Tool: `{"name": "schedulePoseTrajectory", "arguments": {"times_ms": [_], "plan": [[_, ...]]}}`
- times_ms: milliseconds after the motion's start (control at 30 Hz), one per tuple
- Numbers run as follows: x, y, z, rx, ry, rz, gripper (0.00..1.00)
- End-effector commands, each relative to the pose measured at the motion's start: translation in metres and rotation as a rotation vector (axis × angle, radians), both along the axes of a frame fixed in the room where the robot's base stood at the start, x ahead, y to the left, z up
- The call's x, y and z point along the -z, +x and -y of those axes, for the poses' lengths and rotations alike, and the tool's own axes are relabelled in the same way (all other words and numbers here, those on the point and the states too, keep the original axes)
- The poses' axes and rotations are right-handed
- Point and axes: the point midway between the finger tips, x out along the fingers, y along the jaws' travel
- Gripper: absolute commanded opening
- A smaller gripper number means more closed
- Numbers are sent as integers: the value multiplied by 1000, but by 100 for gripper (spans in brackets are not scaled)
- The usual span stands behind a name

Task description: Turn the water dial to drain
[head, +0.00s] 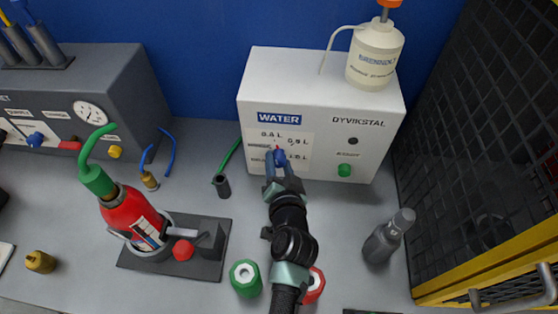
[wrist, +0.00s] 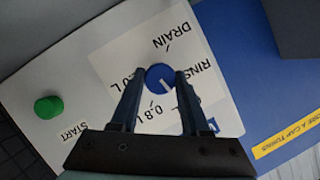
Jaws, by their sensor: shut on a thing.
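The blue water dial (head: 280,157) is on the front of the white WATER box (head: 222,0). In the wrist view the dial (wrist: 160,77) sits between the two fingertips of my gripper (wrist: 160,75), which is shut on it. The dial's white line points to the lower right there, away from the DRAIN label (wrist: 170,40) at the upper right. The RINSE label is at the right and 0.8 L below the dial, partly hidden by a finger. In the head view my gripper (head: 279,161) reaches the dial from the front and hides part of the label panel.
A green start button (head: 344,170) is right of the dial. A dispenser bottle (head: 375,55) stands on the box. A grey bottle (head: 388,237) stands at right, near the yellow-framed mesh. A green cap (head: 246,278) lies beside my arm.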

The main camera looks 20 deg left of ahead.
Motion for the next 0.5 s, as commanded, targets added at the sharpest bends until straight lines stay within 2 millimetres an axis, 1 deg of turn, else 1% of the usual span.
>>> {"name": "schedulePoseTrajectory", "arguments": {"times_ms": [33, 233, 500], "plan": [[-3, 0, 0, -1, -30, 8, 0], [-5, -1, -1, -2, -190, 53, 0], [-3, -1, -3, -3, -437, 125, 0]]}}
